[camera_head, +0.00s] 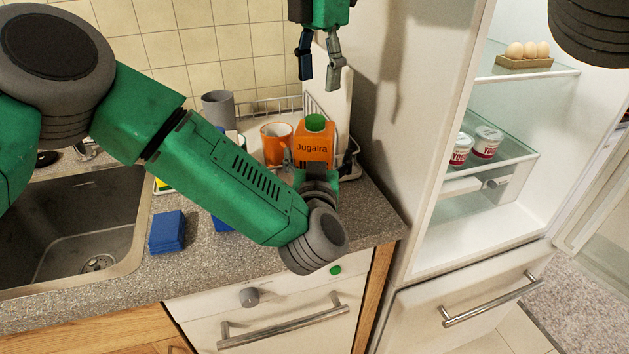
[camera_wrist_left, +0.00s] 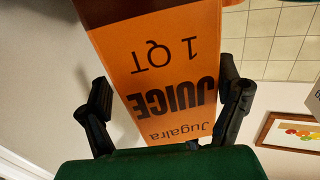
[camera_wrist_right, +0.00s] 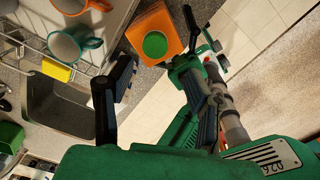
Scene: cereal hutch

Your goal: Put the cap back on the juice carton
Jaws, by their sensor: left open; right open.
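The orange juice carton (camera_head: 313,148) stands upright on the counter by the drying rack. A round green cap (camera_head: 315,122) shows on its top, and in the right wrist view (camera_wrist_right: 154,45); I cannot tell whether it is fully seated. My left gripper (camera_head: 319,163) is open in front of the carton. In the left wrist view its fingers (camera_wrist_left: 165,78) lie on either side of the carton (camera_wrist_left: 165,60); contact is unclear. My right gripper (camera_head: 319,78) is open and empty, pointing down above the carton and cap.
An orange mug (camera_head: 276,143) and a grey cup (camera_head: 218,106) stand left of the carton. Blue sponges (camera_head: 167,232) lie near the sink (camera_head: 70,235). The open fridge (camera_head: 505,195) is at right, holding eggs (camera_head: 527,51) and yogurt cups (camera_head: 487,142). A wall panel stands behind the carton.

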